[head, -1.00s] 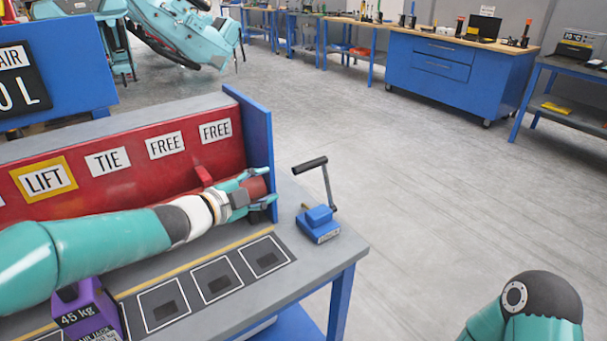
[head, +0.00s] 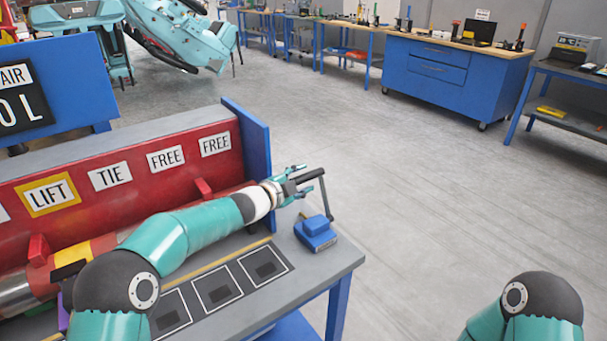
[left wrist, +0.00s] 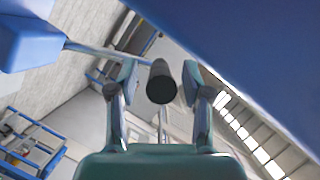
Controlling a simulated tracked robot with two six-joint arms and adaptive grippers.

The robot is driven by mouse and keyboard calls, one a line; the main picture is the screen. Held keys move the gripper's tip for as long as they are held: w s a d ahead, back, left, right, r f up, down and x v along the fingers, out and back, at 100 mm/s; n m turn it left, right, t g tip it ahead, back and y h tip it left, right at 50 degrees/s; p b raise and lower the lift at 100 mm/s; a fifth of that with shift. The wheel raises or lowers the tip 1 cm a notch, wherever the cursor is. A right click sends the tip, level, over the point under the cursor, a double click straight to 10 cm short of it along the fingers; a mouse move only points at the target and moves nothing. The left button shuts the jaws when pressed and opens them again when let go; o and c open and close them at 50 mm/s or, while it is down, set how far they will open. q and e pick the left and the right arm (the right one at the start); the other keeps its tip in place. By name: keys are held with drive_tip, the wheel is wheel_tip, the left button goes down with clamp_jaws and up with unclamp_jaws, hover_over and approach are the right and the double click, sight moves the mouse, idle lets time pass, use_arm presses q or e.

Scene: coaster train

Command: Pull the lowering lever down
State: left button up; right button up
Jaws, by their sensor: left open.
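The lowering lever is a grey arm (head: 327,197) with a black handle (head: 311,175), rising from a blue base (head: 316,234) at the right end of the bench. My left gripper (head: 297,181) is open at the near end of the handle. In the left wrist view, the black handle (left wrist: 161,84) shows end-on between the two spread fingers of my left gripper (left wrist: 160,75), with a gap on either side. The lever arm stands nearly upright. My right gripper is out of view; only part of my right arm shows at the lower right.
A blue end panel (head: 247,150) stands close beside my left gripper. The red rack (head: 120,175) carries labels LIFT, TIE and FREE. The bench top (head: 345,262) has outlined squares. The floor (head: 430,180) to the right is clear.

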use_arm(q)
drive_tip(key=shift+w+d+f, duration=0.15)
drive_tip(key=shift+w+d, duration=0.15)
drive_tip(key=shift+w, duration=0.1)
clamp_jaws()
